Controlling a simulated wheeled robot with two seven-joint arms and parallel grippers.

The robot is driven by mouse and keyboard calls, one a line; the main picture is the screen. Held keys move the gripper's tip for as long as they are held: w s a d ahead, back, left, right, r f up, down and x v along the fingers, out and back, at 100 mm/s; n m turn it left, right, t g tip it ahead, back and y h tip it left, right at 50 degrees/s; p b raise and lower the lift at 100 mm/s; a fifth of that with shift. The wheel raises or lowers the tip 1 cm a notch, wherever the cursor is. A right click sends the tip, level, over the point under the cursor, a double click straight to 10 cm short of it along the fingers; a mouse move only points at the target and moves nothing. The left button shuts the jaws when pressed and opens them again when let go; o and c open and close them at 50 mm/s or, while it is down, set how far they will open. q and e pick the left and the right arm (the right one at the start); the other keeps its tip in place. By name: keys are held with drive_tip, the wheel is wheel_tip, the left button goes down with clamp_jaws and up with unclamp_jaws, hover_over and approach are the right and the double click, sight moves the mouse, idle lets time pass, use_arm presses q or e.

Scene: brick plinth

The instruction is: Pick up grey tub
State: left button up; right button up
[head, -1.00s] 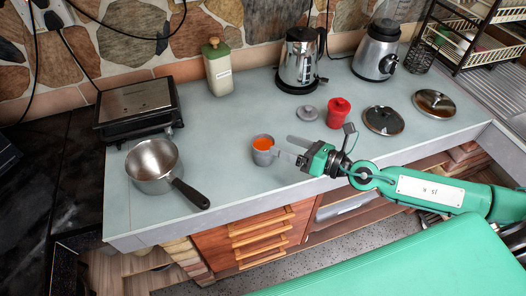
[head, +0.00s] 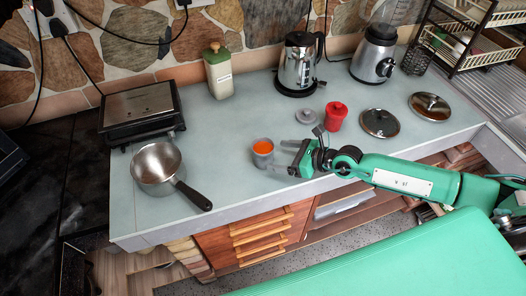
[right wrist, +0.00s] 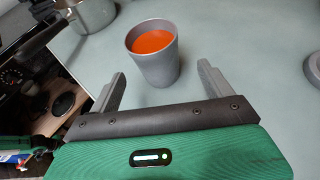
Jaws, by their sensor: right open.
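The grey tub (head: 263,158) stands upright near the front edge of the counter, with bright orange contents inside. It also shows in the right wrist view (right wrist: 154,68), just ahead of the jaws. My right gripper (head: 283,156) is open and empty, at the tub's right side in the head view, with its fingers pointing toward it. In the right wrist view the two fingers (right wrist: 162,74) are spread wider than the tub, with the tub's base slightly beyond or level with the tips. My left gripper is not in view.
A saucepan (head: 155,163) with a black handle (head: 193,195) lies left of the tub. A red canister (head: 336,117), a small grey lid (head: 305,117) and two glass lids (head: 380,123) are to the right. The counter behind the tub is clear.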

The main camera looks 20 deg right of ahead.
sight(262, 148)
drive_tip(key=shift+w+a+f, duration=0.2)
drive_tip(key=shift+w+a, duration=0.2)
drive_tip(key=shift+a, duration=0.1)
drive_tip(key=shift+w+a+p, duration=0.3)
drive_tip(key=shift+a+p, duration=0.05)
drive_tip(key=shift+p, duration=0.1)
drive_tip(key=p+x, duration=0.1)
drive_tip(key=x, duration=0.2)
drive_tip(key=shift+a, duration=0.2)
drive_tip(key=shift+w+a+f+p, duration=0.3)
drive_tip(key=shift+w+a+f, duration=0.05)
drive_tip(key=shift+a+f, duration=0.05)
drive_tip(key=c, duration=1.3)
drive_tip(key=shift+r, duration=0.1)
